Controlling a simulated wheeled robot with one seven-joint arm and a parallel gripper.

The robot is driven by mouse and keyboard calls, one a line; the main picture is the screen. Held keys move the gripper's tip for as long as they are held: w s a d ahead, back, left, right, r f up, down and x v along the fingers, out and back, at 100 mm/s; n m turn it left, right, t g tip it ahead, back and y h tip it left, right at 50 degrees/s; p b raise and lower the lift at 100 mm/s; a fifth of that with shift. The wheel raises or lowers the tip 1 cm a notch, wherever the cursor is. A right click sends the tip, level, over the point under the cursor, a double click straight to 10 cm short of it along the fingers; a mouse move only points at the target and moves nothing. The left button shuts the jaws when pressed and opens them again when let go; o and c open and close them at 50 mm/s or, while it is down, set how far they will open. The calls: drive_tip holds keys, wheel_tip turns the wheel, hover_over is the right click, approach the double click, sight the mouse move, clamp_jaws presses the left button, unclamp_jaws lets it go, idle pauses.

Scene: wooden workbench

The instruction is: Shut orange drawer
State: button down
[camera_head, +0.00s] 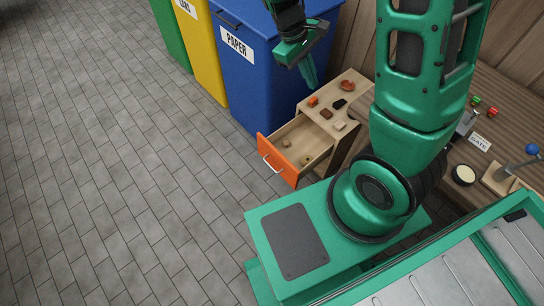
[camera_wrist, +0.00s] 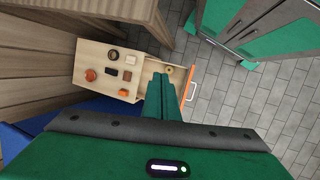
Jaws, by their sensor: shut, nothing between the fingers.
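The orange drawer (camera_head: 278,160) is pulled out of a small light-wood cabinet (camera_head: 352,88), with a pale handle (camera_head: 272,163) on its orange front. A few small brown things lie inside it. In the wrist view the orange front (camera_wrist: 189,83) shows edge-on to the right of my fingers, with its pale handle (camera_wrist: 190,93). My gripper (camera_head: 309,76) is shut and empty, pointing down above and behind the open drawer, near the blue bin. In the wrist view my gripper (camera_wrist: 163,78) overlaps the drawer and hides part of it. I cannot tell whether it touches the drawer.
Several small items, including an orange block (camera_head: 313,101), lie on the cabinet top. A blue PAPER bin (camera_head: 262,70), a yellow bin (camera_head: 203,50) and a green bin (camera_head: 170,30) stand behind. The workbench (camera_head: 500,95) is at right. The tiled floor in front of the drawer is clear.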

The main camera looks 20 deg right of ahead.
drive_tip(key=w+a+f+n+h, duration=0.1)
drive_tip(key=w+a+f+n, duration=0.15)
drive_tip(key=a+f, duration=0.2)
drive_tip(key=w+a+f+n+t+h, duration=0.1)
drive_tip(key=a+f+n, duration=0.25)
drive_tip(key=f, duration=0.25)
drive_tip(key=w+a+f+n+h, duration=0.1)
drive_tip(key=a+f+n, duration=0.1)
drive_tip(key=a+f, duration=0.3)
drive_tip(key=s+a+f+n+t+h, duration=0.1)
drive_tip(key=s+a+f+n+t, duration=0.25)
drive_tip(key=f, duration=0.65)
drive_tip(key=s+a+f+n+h, duration=0.1)
drive_tip(key=s+a+f+n, duration=0.1)
drive_tip(key=a+f+n, duration=0.5)
drive_tip(key=m, duration=0.1)
approach(278, 156)
wheel_tip(278, 156, down, 4)
drive_tip(key=d, duration=0.2)
drive_tip(key=shift+w+d+r, duration=0.1)
drive_tip(key=shift+w+d, duration=0.55)
drive_tip(key=shift+d, duration=0.3)
